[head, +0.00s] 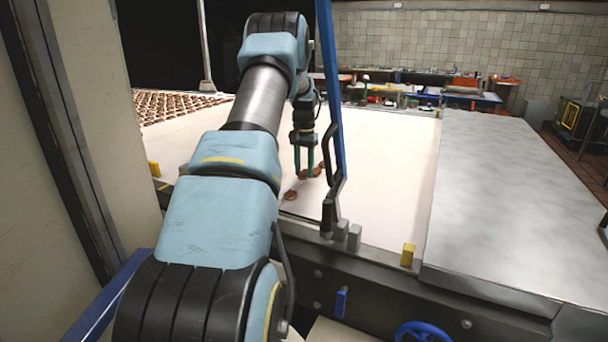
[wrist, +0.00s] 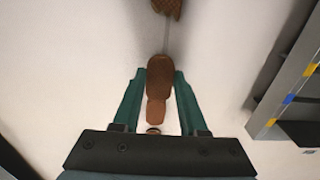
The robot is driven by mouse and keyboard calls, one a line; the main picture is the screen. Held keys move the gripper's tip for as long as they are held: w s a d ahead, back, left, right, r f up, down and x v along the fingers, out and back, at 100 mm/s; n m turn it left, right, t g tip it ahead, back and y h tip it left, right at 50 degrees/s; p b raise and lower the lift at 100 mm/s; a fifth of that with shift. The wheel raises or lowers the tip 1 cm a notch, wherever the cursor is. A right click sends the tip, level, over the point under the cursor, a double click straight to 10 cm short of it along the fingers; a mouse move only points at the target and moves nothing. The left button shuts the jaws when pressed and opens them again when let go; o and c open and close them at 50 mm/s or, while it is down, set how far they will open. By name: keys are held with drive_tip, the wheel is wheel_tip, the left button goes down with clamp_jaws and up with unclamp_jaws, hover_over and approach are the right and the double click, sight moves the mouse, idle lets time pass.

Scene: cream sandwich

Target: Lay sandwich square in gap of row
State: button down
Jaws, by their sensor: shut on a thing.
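My gripper (head: 304,174) reaches down over the pale work surface in the head view. In the wrist view my gripper (wrist: 160,78) has its two green fingers on either side of a brown sandwich square (wrist: 160,68) and is shut on it. Another brown piece (wrist: 157,111) shows between the fingers below it; I cannot tell whether it is separate. A further brown piece (wrist: 167,8) is at the top edge of the wrist view. In the head view a brown piece (head: 290,195) lies at the left of the fingers. The gap is not clearly visible.
Rows of many brown squares (head: 170,104) cover the belt at the far left. A blue post (head: 330,90) stands close to the right of my arm. A bare metal table (head: 500,190) is at the right. The pale surface (head: 390,170) right of my gripper is clear.

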sight(304, 173)
drive_tip(key=shift+f+p, duration=0.3)
drive_tip(key=shift+f, duration=1.1)
drive_tip(key=shift+f, duration=0.1)
drive_tip(key=shift+c, duration=2.2)
unclamp_jaws()
wheel_tip(304, 173, up, 11)
drive_tip(key=b, duration=0.3)
drive_tip(key=shift+r, duration=0.65)
drive_tip(key=shift+s, duration=0.1)
